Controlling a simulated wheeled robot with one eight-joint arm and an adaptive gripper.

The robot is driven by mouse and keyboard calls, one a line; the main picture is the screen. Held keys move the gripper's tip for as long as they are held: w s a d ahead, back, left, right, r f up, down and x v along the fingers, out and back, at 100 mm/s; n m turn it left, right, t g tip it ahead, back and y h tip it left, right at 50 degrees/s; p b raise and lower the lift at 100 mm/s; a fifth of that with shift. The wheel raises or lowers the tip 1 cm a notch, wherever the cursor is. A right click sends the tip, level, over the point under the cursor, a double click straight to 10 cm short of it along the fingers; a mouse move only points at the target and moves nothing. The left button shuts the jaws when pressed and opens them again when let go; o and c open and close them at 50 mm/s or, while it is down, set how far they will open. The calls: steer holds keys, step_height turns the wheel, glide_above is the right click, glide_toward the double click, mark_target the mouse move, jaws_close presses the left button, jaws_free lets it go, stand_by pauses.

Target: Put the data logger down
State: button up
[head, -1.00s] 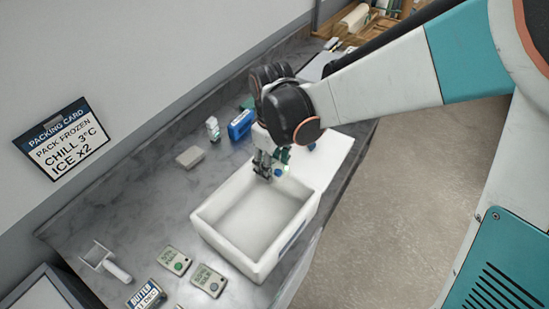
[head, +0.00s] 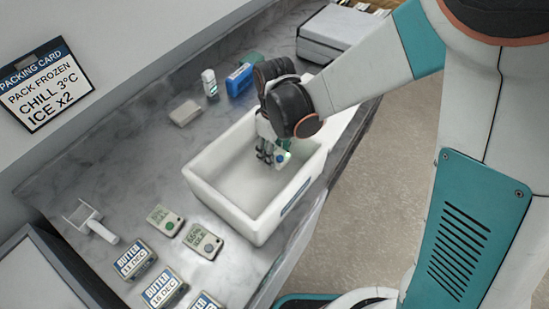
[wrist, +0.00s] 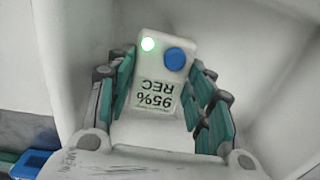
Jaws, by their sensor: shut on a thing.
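My gripper (head: 270,158) is shut on the data logger (head: 282,158), a small pale device with a blue button and a lit green light. The logger also shows in the wrist view (wrist: 163,68), between the two teal-padded fingers, its display reading "95% REC" upside down. The gripper and logger are over or inside the far end of the open white box (head: 228,215), whose pale inner walls surround them in the wrist view. I cannot tell whether the logger touches the box floor. The box looks otherwise empty.
A grey case (head: 338,35) stands behind.

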steer(key=shift+f+b, duration=0.8)
steer(key=shift+f, duration=0.8)
steer(key=shift+f, duration=0.15)
steer(key=o, duration=1.1)
step_height(320, 180, up, 12)
steer(key=p, duration=0.3)
